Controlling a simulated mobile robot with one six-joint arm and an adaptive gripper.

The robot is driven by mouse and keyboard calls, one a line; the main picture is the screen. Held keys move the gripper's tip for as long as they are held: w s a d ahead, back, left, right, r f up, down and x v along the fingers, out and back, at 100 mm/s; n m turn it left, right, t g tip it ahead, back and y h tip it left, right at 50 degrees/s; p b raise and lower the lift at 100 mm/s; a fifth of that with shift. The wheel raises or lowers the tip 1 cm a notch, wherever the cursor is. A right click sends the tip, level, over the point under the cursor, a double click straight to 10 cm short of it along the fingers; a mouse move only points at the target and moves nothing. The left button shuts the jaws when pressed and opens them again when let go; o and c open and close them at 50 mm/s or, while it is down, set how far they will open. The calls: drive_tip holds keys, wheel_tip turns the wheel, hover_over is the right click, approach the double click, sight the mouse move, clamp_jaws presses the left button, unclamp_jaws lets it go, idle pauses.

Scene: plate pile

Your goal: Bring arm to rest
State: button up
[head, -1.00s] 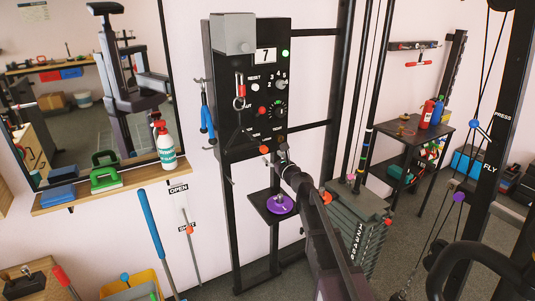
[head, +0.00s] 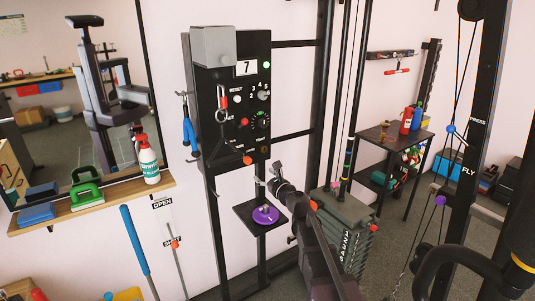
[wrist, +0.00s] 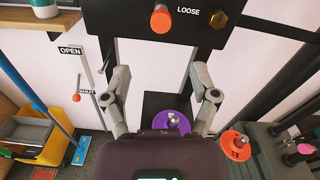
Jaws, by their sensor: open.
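My gripper (head: 271,177) hangs in front of the black frame, below the control panel (head: 232,110) and above a small shelf. In the wrist view my gripper (wrist: 162,88) has its two grey fingers spread wide, with nothing between them. A purple disc (head: 265,215) lies on the small black shelf (head: 246,212). The disc also shows beyond and below the fingers in the wrist view (wrist: 172,121). The fingers look apart from the disc and the panel.
An orange knob (wrist: 161,18) beside a LOOSE label is above the fingers. A wooden shelf (head: 115,203) with a spray bottle (head: 148,160) is at left.

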drive_tip(key=s+d+f+n+g+h+p, duration=0.1)
drive_tip(key=s+d+f+n+g+p, duration=0.15)
drive_tip(key=s+f+n+g, duration=0.4)
drive_tip(key=s+d+f+n+g+h+p, duration=0.1)
drive_tip(key=s+d+f+n+g+h, duration=0.15)
drive_tip(key=s+n, duration=0.75)
drive_tip(key=s+d+f+n+g+h+p, duration=0.2)
drive_tip(key=s+d+n+g+h, duration=0.3)
drive_tip(key=s+d+n, duration=0.5)
drive_tip(key=s+d+f+h, duration=0.1)
drive_tip(key=s+d+h, duration=0.1)
drive_tip(key=d, duration=0.3)
drive_tip(key=shift+s+g+p, duration=0.4)
drive_tip(key=shift+s, duration=0.05)
